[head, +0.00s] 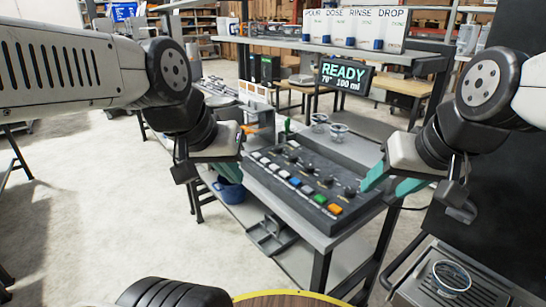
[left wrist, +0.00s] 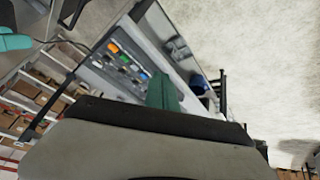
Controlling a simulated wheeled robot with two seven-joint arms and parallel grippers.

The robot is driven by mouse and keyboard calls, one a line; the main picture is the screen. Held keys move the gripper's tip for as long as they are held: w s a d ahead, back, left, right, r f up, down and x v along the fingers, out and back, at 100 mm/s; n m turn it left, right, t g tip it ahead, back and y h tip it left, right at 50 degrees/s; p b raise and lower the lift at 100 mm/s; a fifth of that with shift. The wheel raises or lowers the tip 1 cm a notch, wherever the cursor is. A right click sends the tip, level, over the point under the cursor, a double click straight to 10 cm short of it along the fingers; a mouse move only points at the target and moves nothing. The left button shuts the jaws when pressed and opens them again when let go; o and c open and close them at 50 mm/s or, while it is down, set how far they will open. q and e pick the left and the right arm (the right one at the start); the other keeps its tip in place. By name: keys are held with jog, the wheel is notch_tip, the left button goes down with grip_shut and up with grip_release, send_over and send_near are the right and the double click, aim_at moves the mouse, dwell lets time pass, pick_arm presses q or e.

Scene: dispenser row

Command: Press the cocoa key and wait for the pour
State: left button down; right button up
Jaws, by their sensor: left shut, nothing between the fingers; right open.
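The dark control panel (head: 275,190) lies on the grey bench with a row of coloured keys, among them blue, green and orange ones, and several knobs behind. I cannot read any key's label, so I cannot tell which is cocoa. A screen (head: 345,77) above reads READY, 70°, 100 ml. My left gripper (head: 210,180) is shut and empty, left of the panel and apart from the keys. Its teal fingers also show in the left wrist view (left wrist: 163,93), with the panel beyond. My right gripper (head: 388,183) is open at the panel's right end.
White units (head: 354,27) labelled POUR, DOSE, RINSE and DROP stand on the shelf above. Two small glass-like vessels (head: 338,132) sit behind the panel. A blue bucket (head: 230,190) is on the lower shelf. A tray with a round vessel (head: 451,276) stands front right.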

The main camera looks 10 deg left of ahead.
pick_arm(q)
jog(key=w+r+n, duration=0.2)
jog(key=w+n, duration=0.1)
jog(key=w, duration=1)
jog(key=n+t+y, duration=0.2)
jog(key=n+t, duration=0.1)
jog(key=n, duration=0.3)
send_over(265, 161)
notch_tip(265, 161, down, 10)
jog(key=f, duration=0.1)
jog(key=shift+r, duration=0.25)
jog(key=shift+f, duration=4.4)
jog(key=shift+s+f, duration=0.1)
jog(key=shift+f, duration=0.3)
